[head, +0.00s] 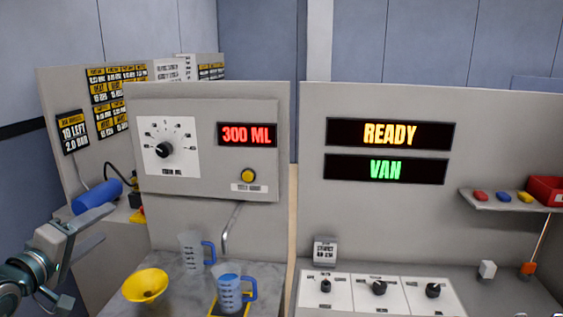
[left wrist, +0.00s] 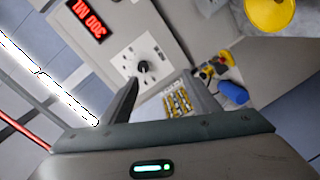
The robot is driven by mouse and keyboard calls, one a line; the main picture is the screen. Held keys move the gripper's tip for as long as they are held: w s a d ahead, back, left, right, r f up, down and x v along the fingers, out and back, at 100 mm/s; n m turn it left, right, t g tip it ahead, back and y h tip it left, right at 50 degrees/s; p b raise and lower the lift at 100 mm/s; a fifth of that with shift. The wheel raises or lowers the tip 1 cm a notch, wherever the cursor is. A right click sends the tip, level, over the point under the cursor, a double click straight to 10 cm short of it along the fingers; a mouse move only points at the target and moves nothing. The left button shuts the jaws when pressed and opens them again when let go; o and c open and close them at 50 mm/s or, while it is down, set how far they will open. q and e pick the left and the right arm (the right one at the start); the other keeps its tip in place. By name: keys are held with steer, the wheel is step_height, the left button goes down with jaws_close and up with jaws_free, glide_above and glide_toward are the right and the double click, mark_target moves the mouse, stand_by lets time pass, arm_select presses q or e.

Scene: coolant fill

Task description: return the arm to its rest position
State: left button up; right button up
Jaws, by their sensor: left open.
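My left gripper (head: 90,238) is at the lower left of the head view, raised in front of the left panel's side. Its fingers are apart with nothing between them. In the left wrist view both fingers of the left gripper (left wrist: 164,92) show spread and empty. My right gripper is not in view. A clear jug with a blue handle and bluish content (head: 230,289) stands below the spout (head: 230,228). A second clear jug (head: 192,254) stands behind it to the left. A yellow funnel (head: 145,286) rests on the counter, apart from the gripper.
The dispenser panel has a black dial (head: 164,150), a red "300 ML" display (head: 247,134) and a yellow button (head: 248,175). A blue cylinder (head: 96,197) lies behind my left gripper. The right panel shows "READY" (head: 390,134) and "VAN" (head: 386,169), above several knobs. A shelf (head: 500,204) holds coloured pieces.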

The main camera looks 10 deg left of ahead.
arm_select(q)
steer(key=s+d+f+m+g, duration=0.2)
steer(key=d+f, duration=0.2)
steer(key=f, duration=0.5)
steer(key=s+d+f+m+g, duration=0.2)
steer(key=s+d+f+m, duration=0.15)
steer(key=f, duration=0.55)
steer(key=s+d+f+m+g, duration=0.15)
steer(key=d+f, duration=0.25)
steer(key=f, duration=0.5)
steer(key=s+d+f+m+g+h, duration=0.1)
steer(key=s+d+f+m+g, duration=0.3)
steer(key=s+d+f, duration=0.6)
steer(key=s+d+f+m+g, duration=0.45)
steer(key=s+f, duration=0.25)
steer(key=s, duration=0.5)
step_height(320, 180, down, 29)
steer(key=s+d+b, duration=0.1)
steer(key=s+a+f+g+b, duration=0.1)
steer(key=s+a+f, duration=0.2)
steer(key=s+f, duration=1.5)
steer(key=shift+s+f+g, duration=0.15)
steer(key=shift+f+g, duration=0.15)
steer(key=shift+f, duration=0.35)
